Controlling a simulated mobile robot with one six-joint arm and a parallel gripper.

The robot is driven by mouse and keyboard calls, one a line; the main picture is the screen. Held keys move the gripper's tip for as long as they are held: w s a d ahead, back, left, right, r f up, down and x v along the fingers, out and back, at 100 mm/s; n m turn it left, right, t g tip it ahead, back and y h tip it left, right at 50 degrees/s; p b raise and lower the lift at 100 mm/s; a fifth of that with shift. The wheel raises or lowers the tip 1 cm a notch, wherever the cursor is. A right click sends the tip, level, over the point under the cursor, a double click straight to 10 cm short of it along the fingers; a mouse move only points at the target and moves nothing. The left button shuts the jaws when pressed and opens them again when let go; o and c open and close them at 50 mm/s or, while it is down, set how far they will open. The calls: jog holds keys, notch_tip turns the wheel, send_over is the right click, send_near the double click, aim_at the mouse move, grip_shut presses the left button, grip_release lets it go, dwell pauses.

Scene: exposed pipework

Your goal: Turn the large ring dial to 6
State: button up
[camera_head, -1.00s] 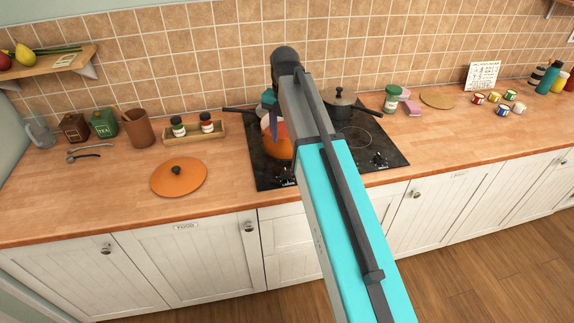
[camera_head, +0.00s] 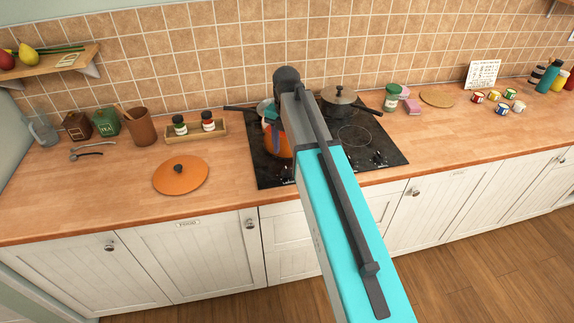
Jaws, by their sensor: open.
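A black cooktop (camera_head: 266,172) is set in the wooden counter. Its right-hand dials (camera_head: 379,159) sit at the front right corner, small, with unreadable numbers. Another dial (camera_head: 288,181) shows at the front edge beside my arm and is partly hidden. I cannot tell which one is the large ring dial or where it points. My gripper (camera_head: 274,132) hangs above the left part of the cooktop, in front of the orange pot (camera_head: 280,147). It is open, mostly hidden by my arm, and apart from the visible dials.
A lidded grey pot (camera_head: 341,103) stands on the back right of the cooktop. A dark pan handle (camera_head: 240,109) sticks out left. An orange lid (camera_head: 180,175) lies on the counter. A spice tray (camera_head: 196,135) stands behind it. The counter right of the cooktop is clear in front.

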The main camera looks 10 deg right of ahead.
aim_at(287, 169)
jog(key=shift+f+p, duration=1.35)
jog(key=shift+f, duration=2.95)
jog(key=c, duration=1)
